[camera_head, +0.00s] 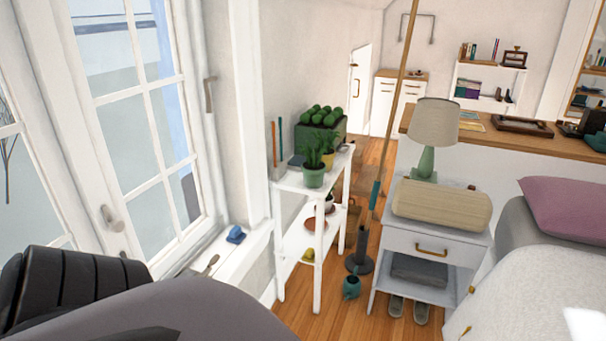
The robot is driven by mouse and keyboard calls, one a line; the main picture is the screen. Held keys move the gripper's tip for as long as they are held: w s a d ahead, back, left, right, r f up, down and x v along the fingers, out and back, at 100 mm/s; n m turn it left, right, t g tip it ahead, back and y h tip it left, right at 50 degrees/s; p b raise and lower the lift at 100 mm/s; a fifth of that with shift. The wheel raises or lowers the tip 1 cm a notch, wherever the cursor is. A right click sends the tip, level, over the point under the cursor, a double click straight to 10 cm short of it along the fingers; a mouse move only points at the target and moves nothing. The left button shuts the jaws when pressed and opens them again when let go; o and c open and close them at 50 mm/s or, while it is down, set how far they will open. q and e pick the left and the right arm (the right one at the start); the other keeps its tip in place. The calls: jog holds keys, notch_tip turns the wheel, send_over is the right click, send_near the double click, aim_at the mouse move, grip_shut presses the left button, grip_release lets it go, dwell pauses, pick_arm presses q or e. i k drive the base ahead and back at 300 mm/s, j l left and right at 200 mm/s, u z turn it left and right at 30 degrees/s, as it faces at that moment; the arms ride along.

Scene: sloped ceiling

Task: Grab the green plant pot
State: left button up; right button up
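The green plant pot (313,177) stands upright on the top of a white shelf unit (292,186), near its front edge. A leafy green plant (313,158) grows in it. Neither of my grippers is in view, so I cannot see whether they hold anything. Nothing visible touches the pot from the front.
A dark planter with round green plants (320,130) stands behind the pot. A tall pole (394,95) rises right of the shelf. A nightstand (422,238) with a lamp (433,124) stands farther right. A window (140,110) is at left. Dark and grey shapes fill the lower left.

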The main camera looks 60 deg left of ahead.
aim_at(313, 169)
jog(key=u, duration=1.65)
jog(key=i+l+z, duration=0.1)
jog(key=i, duration=0.5)
jog(key=i+l+z, duration=0.15)
jog(key=i+l, duration=0.15)
jog(key=i, duration=0.35)
